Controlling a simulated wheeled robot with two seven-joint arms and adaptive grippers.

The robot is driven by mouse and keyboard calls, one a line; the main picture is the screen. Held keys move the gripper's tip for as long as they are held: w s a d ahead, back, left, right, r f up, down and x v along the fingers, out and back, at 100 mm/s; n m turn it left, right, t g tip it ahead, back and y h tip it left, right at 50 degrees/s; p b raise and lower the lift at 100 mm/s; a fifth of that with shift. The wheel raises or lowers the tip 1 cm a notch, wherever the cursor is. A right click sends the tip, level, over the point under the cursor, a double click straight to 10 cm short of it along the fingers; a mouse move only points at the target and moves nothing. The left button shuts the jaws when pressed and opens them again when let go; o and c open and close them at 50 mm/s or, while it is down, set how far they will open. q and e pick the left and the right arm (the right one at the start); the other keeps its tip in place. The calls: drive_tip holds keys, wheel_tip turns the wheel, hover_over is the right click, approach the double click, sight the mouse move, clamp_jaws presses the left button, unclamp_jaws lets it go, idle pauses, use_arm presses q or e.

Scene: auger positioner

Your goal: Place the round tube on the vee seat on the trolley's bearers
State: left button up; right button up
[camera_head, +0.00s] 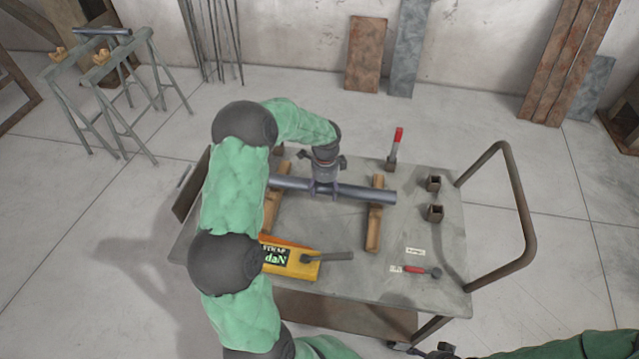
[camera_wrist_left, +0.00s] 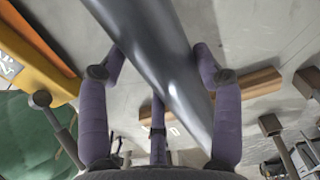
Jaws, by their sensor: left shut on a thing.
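The round tube (camera_head: 365,194) is a grey-blue pipe stretching left to right over the trolley (camera_head: 330,225). My left gripper (camera_head: 325,187) is shut around its middle from above; in the left wrist view its purple fingers lie on both sides of the tube (camera_wrist_left: 150,50). Two wooden bearers lie on the trolley top, a left one (camera_head: 273,212) and a right one (camera_head: 374,228). The tube crosses over both; I cannot tell whether it touches them. The vee seat is not clearly visible. My right gripper (camera_head: 425,349) shows only partly at the bottom edge.
Green trestles (camera_head: 110,75) stand at the back left.

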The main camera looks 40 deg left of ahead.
sight(324, 194)
use_arm(q)
wheel_tip(324, 194, down, 3)
drive_tip(key=shift+w+a+r+b, duration=0.1)
drive_tip(key=shift+a+b, duration=0.05)
drive_tip(key=shift+b, duration=0.4)
drive_tip(key=shift+r, duration=0.1)
drive_tip(key=o, duration=1.7)
drive_tip(key=shift+f, duration=0.2)
wheel_tip(324, 194, up, 12)
drive_tip(key=p, duration=0.4)
drive_tip(key=shift+r, duration=0.1)
